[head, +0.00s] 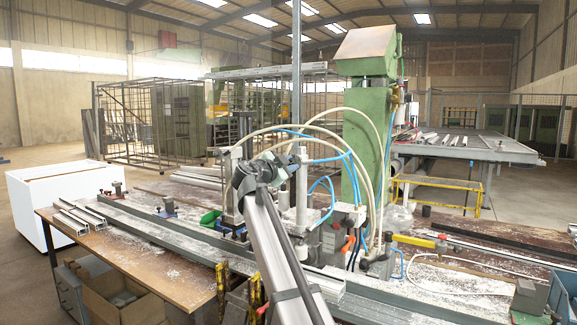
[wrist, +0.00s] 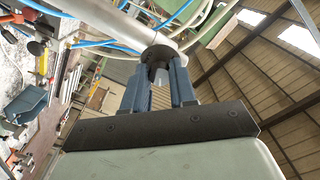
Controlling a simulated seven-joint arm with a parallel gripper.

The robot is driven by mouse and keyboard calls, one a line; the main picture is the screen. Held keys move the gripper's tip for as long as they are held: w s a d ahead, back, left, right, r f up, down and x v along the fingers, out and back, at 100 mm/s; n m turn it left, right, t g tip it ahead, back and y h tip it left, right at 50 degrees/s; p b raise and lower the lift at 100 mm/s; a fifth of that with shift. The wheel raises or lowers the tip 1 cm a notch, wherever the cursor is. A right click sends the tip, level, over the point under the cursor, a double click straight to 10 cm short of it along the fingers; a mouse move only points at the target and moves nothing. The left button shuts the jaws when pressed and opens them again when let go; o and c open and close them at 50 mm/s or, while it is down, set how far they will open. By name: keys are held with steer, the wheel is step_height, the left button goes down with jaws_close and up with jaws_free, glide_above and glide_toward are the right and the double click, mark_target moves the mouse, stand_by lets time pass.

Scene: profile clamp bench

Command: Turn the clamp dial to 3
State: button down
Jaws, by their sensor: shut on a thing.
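My gripper (wrist: 160,68) shows in the wrist view with its two blue-grey fingers on either side of a dark round part, which I take to be the clamp dial (wrist: 157,53). The fingers are shut on it. The dial sits at the end of a pale metal cylinder (wrist: 125,29). Its markings are hidden or too small to read, so its setting cannot be told. In the head view my gripper (head: 288,160) is beside the upright metal cylinder (head: 302,195) of the clamp machine, and my arm hides part of the dial there.
Blue and cream hoses (head: 322,160) loop around the cylinder close to my gripper. A green machine column (head: 367,140) stands just behind to the right. A long metal profile rail (head: 150,232) runs along the bench (head: 130,262). Open air lies left of my arm above the bench.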

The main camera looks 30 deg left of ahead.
steer(key=shift+m, duration=0.3)
steer(key=c, duration=0.9)
jaws_free()
steer(key=shift+s, duration=0.1)
steer(key=s, duration=1.3)
steer(key=shift+s, duration=0.35)
